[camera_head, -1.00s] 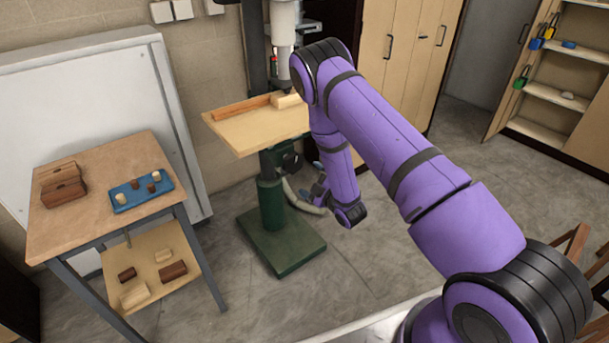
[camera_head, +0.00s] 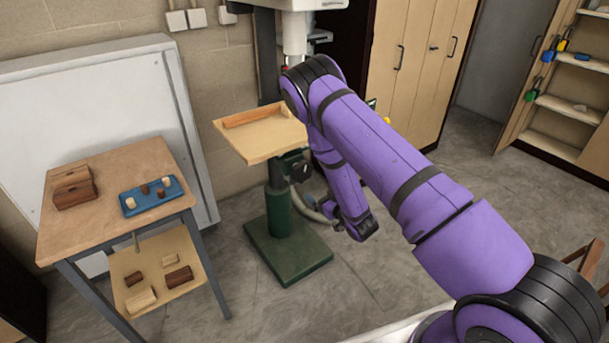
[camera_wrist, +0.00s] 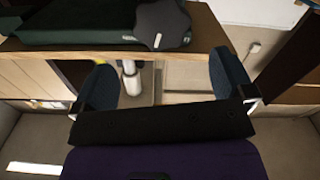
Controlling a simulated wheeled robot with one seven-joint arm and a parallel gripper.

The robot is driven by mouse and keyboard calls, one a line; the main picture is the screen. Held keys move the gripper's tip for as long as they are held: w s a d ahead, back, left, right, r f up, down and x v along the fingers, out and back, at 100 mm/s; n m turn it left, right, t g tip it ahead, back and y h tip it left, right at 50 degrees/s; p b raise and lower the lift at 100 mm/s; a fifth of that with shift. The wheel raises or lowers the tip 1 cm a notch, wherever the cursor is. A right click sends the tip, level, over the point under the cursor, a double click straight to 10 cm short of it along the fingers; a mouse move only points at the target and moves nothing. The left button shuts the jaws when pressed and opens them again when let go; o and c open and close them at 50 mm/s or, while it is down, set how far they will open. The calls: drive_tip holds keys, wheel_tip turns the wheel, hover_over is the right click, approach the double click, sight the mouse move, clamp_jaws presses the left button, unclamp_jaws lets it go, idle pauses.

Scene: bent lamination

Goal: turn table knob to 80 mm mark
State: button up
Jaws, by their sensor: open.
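The drill press table (camera_head: 268,146) is a pale wooden board on a green column. A dark knob (camera_head: 299,168) sits beneath its right side. In the wrist view, a black lobed knob (camera_wrist: 162,25) with a white mark shows near the top, against the wooden board edge. My gripper (camera_wrist: 165,78) is open and empty. Its two dark blue fingers are wide apart, below the knob in that picture and not touching it. No millimetre scale is readable.
A workbench (camera_head: 105,215) with wood blocks and a blue tray (camera_head: 151,197) stands at left. The drill press base (camera_head: 288,252) rests on the floor. Wooden cabinets (camera_head: 425,50) stand behind my arm. The floor between the bench and the press is clear.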

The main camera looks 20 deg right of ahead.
sight(304, 174)
drive_tip(key=w+a+m, duration=0.1)
drive_tip(key=w, duration=0.2)
drive_tip(key=w+a+m, duration=0.1)
drive_tip(key=w, duration=0.2)
drive_tip(key=w+a, duration=0.1)
drive_tip(key=w, duration=0.3)
drive_tip(key=shift+a+r+m, duration=0.15)
drive_tip(key=shift+a+m, duration=0.05)
drive_tip(key=shift+m, duration=0.2)
drive_tip(key=c, duration=0.7)
drive_tip(key=shift+o, duration=0.3)
